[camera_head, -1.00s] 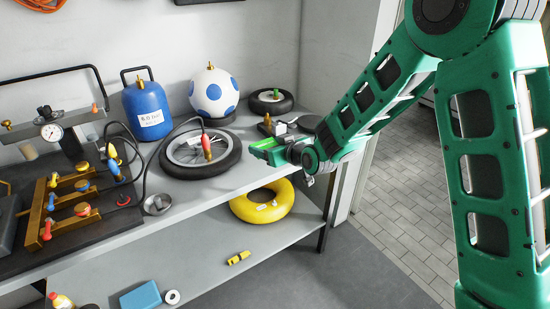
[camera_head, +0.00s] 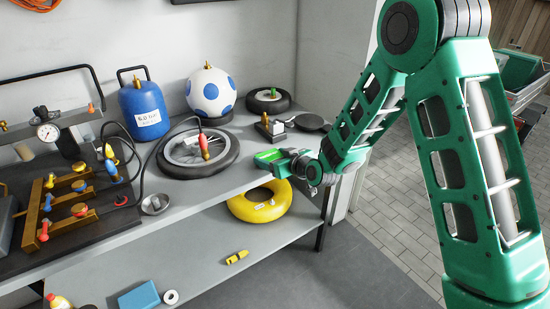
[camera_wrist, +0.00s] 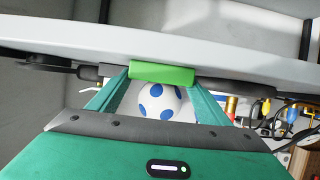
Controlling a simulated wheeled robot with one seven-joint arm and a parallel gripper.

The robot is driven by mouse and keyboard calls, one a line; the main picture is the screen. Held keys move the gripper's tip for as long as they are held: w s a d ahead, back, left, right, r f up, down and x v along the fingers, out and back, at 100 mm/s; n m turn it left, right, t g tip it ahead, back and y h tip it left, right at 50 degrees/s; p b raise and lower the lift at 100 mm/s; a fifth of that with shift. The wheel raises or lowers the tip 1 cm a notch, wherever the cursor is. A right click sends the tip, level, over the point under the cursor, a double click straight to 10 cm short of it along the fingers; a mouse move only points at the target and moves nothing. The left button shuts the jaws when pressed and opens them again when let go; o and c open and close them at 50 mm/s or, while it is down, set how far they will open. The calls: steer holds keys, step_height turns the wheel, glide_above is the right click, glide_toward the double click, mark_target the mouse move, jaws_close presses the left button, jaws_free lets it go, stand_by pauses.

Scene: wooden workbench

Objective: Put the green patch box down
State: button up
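In the head view the green box (camera_head: 268,156) shows at the front of my gripper (camera_head: 285,160), by the front edge of the grey bench top (camera_head: 215,190). I cannot tell whether the box touches the bench.
A bicycle wheel (camera_head: 190,168) lies left of my gripper. A small block with a metal part (camera_head: 268,128) and a dark round pan (camera_head: 312,122) lie behind it. A blue-spotted ball (camera_head: 210,90) stands farther back. A yellow ring (camera_head: 258,211) sits on the lower shelf.

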steer(key=o, duration=0.3)
steer(key=v, duration=1.2)
steer(key=shift+d, duration=0.1)
